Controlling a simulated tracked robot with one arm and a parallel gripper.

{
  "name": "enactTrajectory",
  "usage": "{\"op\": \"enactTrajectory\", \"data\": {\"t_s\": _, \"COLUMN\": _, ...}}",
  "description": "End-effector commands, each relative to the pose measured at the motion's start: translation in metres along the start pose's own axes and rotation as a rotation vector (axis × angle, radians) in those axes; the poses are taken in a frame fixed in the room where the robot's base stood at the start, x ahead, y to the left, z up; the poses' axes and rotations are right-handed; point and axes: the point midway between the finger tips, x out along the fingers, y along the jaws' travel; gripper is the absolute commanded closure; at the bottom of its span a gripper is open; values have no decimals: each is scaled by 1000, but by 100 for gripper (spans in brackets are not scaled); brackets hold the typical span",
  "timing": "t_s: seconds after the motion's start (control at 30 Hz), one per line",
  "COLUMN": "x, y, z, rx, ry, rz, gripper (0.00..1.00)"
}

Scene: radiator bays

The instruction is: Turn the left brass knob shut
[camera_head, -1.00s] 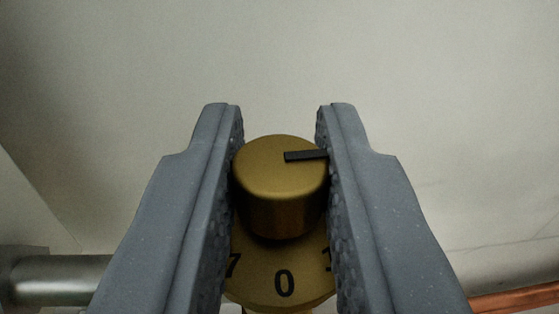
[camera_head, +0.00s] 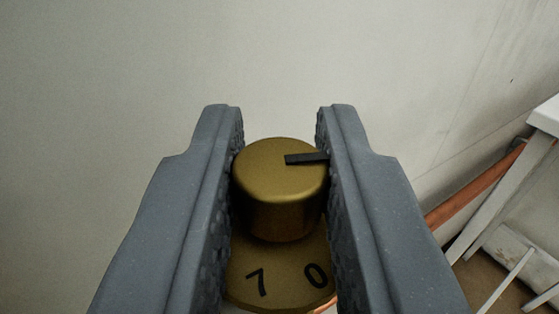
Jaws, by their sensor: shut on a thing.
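The brass knob (camera_head: 272,190) stands in the middle of the head view, a short cylinder with a black pointer mark (camera_head: 306,158) on its top. The mark points to the right. My gripper (camera_head: 280,125) is shut on the knob, one grey finger on each side. Below the knob is a brass dial plate (camera_head: 285,262). The figures 7 and 0 show on it, with 0 at the lower right. The pointer is not lined up with 0. The fingers hide the sides of the dial.
A plain pale wall (camera_head: 270,60) fills the background. At the right are a copper pipe (camera_head: 472,188) and a white frame-like structure (camera_head: 500,190) close to the wall. The upper part of the view is clear.

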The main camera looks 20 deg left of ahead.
Motion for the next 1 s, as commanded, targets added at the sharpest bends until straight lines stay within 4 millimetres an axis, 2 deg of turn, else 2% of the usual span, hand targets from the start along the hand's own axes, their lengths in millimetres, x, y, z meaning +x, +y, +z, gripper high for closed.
{"op": "enactTrajectory", "data": {"t_s": 0.5, "x": 1, "y": -2, "z": -1, "rx": 3, "ry": -2, "rz": 187, "gripper": 100}}
{"op": "enactTrajectory", "data": {"t_s": 1.0, "x": 1, "y": -1, "z": -1, "rx": 2, "ry": -1, "rz": 221, "gripper": 100}}
